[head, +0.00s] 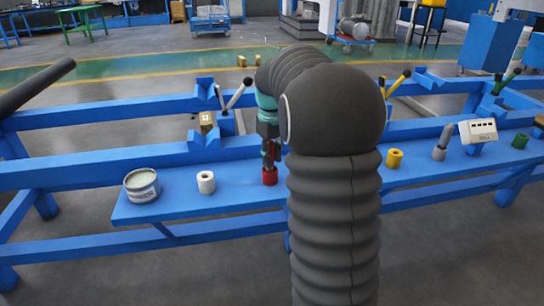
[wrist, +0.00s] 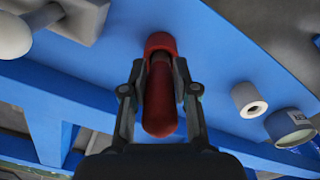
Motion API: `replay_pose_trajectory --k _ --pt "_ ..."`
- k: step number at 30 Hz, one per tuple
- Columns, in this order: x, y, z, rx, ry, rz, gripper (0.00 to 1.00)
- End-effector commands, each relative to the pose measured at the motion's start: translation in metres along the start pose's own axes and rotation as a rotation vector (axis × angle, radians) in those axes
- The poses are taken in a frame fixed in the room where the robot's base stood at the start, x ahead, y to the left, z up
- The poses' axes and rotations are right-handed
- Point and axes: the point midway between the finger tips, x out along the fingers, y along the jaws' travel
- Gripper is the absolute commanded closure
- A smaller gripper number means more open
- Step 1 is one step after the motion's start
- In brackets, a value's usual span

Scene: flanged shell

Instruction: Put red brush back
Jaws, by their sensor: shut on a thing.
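The red brush (wrist: 160,105) is between the two fingers of my gripper (wrist: 160,75) in the wrist view, its rounded red end towards the camera. My gripper (head: 268,156) is shut on it and points down over the blue shelf. A red cup-shaped holder (head: 269,177) stands on the shelf right below the fingers. In the wrist view the red holder (wrist: 160,42) lies in line with the brush at its far end. The brush looks roughly upright. Its lower end is hidden, so I cannot tell how far it is inside the holder.
On the blue shelf (head: 235,195), a tin (head: 142,185) and a white holder (head: 206,182) stand left of the red holder. A yellow holder (head: 394,158), a grey holder with a grey tool (head: 442,142), a white box (head: 478,131) and a green holder (head: 520,141) stand right.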

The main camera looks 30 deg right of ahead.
Motion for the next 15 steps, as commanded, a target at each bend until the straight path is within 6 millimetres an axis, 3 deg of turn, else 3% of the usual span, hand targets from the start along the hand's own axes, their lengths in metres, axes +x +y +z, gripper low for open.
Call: replay_pose_trajectory --k 2,3,5,15 --pt "0.0023 -0.0001 0.0001 0.0 0.0 0.0 1.0" --pt "0.0015 0.0 0.0001 0.0 0.0 0.0 0.61" --pt "0.0015 -0.0001 0.0001 0.0 0.0 0.0 0.46" --pt "-0.0006 0.0 0.0001 0.0 0.0 0.0 0.46"
